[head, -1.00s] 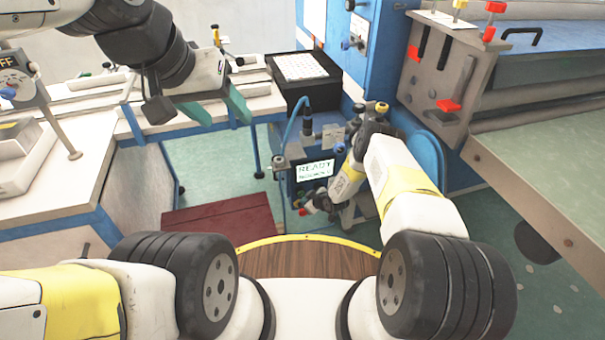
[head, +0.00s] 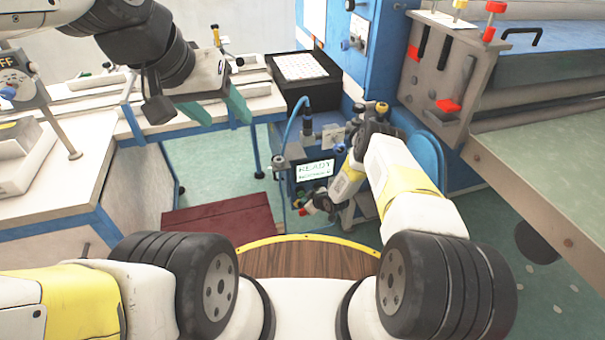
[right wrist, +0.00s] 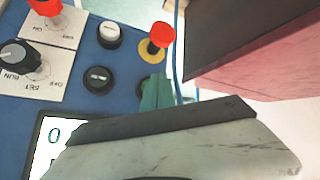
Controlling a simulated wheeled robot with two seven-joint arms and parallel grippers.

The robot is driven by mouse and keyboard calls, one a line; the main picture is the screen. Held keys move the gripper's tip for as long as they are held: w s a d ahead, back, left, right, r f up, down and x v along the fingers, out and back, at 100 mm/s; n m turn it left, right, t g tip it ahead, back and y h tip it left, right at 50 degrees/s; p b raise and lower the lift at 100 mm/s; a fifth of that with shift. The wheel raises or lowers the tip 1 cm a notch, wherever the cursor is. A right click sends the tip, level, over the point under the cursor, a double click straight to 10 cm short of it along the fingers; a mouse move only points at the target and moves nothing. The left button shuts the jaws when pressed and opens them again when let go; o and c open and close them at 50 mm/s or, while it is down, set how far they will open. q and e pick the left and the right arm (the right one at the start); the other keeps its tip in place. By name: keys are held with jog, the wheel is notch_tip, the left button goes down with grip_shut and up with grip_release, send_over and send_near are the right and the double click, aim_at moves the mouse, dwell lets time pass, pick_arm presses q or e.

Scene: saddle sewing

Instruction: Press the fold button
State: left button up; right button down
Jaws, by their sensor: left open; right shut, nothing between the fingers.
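A blue control panel (right wrist: 70,75) fills the left of the right wrist view. It has a white-ringed button (right wrist: 109,34), a dark button (right wrist: 98,79), a red mushroom button (right wrist: 161,35) on a yellow base, and knobs. I cannot read which button is the fold button. My right gripper's teal fingertips (right wrist: 154,92) show just below the red mushroom button, close to the panel; contact cannot be told. They are shut and empty. In the head view the right gripper is mostly hidden by its arm. My left gripper (head: 220,107) is open and empty above the left table.
A white table (head: 75,175) stands left and a large green-topped table (head: 555,165) right.

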jog(key=shift+w, duration=0.2)
dwell(0.5)
jog(key=shift+w+a, duration=0.15)
jog(key=shift+w, duration=0.1)
